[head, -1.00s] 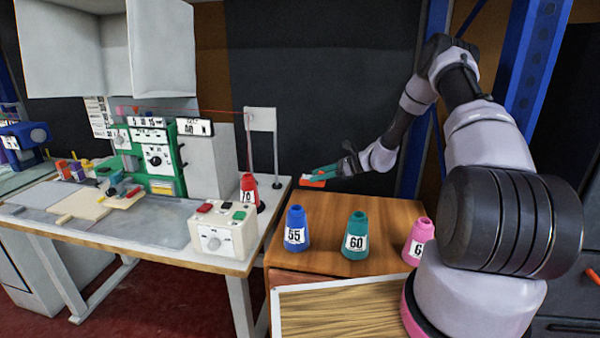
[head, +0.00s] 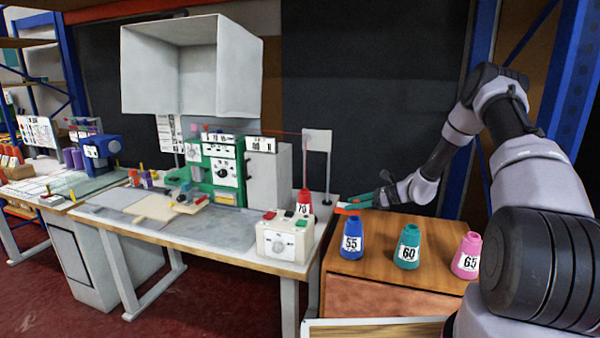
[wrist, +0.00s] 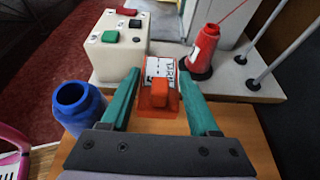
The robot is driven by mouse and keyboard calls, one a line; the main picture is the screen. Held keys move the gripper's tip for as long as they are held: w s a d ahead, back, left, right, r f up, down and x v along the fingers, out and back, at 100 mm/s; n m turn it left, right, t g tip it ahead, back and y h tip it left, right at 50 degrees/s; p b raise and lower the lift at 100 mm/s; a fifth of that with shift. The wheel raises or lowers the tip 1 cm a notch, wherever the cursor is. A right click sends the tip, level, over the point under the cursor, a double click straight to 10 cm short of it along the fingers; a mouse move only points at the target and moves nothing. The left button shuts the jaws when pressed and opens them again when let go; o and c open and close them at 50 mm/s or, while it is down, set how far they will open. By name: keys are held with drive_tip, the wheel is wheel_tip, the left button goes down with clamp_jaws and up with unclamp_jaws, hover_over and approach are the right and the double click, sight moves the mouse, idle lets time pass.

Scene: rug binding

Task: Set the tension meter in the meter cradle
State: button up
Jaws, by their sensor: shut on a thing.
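My gripper (head: 364,201) has teal fingers and is shut on an orange tension meter (head: 347,209), above the back left part of the wooden cabinet. In the wrist view, the orange meter (wrist: 159,94) sits between the two fingers of my gripper (wrist: 160,82); its white face has dark print. I cannot make out the meter cradle in either view.
Blue (head: 352,239), teal (head: 406,247) and pink (head: 467,256) cones stand on the cabinet top (head: 380,225). Left of it, a worktable (head: 190,240) carries a control box (head: 284,238), a red cone (head: 304,203) and a green-framed machine (head: 222,172).

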drive_tip(key=s+d+r+m+t+h, duration=0.25)
drive_tip(key=s+d+r, duration=0.35)
drive_tip(key=s+d, duration=0.35)
wheel_tip(320, 180, up, 13)
drive_tip(key=w+m+t+h, duration=0.1)
drive_tip(key=m+t+h, duration=0.5)
drive_tip(key=m, duration=0.2)
drive_tip(key=shift+w+r, duration=0.15)
